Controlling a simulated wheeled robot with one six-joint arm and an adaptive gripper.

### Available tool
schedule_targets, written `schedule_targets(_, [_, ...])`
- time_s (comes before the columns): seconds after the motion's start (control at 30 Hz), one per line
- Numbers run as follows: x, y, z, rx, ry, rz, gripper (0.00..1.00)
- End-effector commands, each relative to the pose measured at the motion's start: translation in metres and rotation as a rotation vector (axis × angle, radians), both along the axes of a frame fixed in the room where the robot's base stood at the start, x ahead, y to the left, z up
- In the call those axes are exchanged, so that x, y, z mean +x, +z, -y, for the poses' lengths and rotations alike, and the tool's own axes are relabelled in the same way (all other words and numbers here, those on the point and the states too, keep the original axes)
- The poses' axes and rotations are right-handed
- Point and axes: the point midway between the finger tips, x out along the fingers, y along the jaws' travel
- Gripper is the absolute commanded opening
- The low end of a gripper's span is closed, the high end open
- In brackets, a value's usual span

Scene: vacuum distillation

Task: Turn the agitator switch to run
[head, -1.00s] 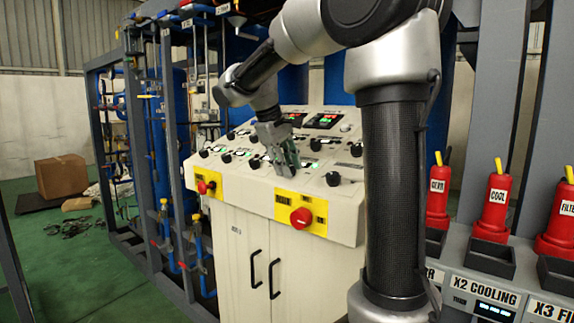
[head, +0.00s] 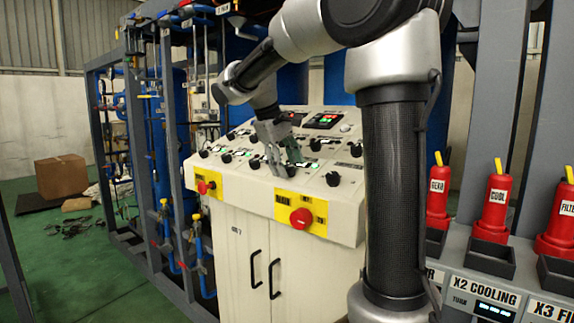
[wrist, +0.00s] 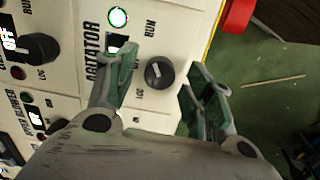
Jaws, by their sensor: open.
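The agitator switch (wrist: 160,72) is a round black knob with a pale mark, beside the printed words AGITATOR, RUN and LOC on the cream panel. I cannot tell clearly which label its mark points at. My gripper (head: 281,163) is over the sloping console top in the head view, fingers spread. In the wrist view its green-grey fingers stand on either side of the knob, with gaps to it, and hold nothing. In the head view the knob is not clearly seen behind the fingers.
A similar black knob (wrist: 41,48) is on the panel beside the agitator switch, and a lit green lamp (wrist: 118,17) is near RUN. A red emergency button (head: 301,218) on a yellow plate is on the console's front edge. Other knobs surround the fingers.

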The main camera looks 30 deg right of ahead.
Motion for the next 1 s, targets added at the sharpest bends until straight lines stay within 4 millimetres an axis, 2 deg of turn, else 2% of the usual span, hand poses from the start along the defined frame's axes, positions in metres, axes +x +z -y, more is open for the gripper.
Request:
schedule_targets(0.4, [-0.004, 0.078, -0.034, 0.001, 0.002, 0.004, 0.52])
schedule_targets(0.5, [-0.006, 0.092, -0.04, 0.001, 0.003, 0.003, 0.52])
schedule_targets(0.7, [-0.007, 0.105, -0.045, 0.0, 0.001, 0.002, 0.52])
schedule_targets(1.0, [-0.007, 0.105, -0.046, 0.0, 0.0, 0.001, 0.52])
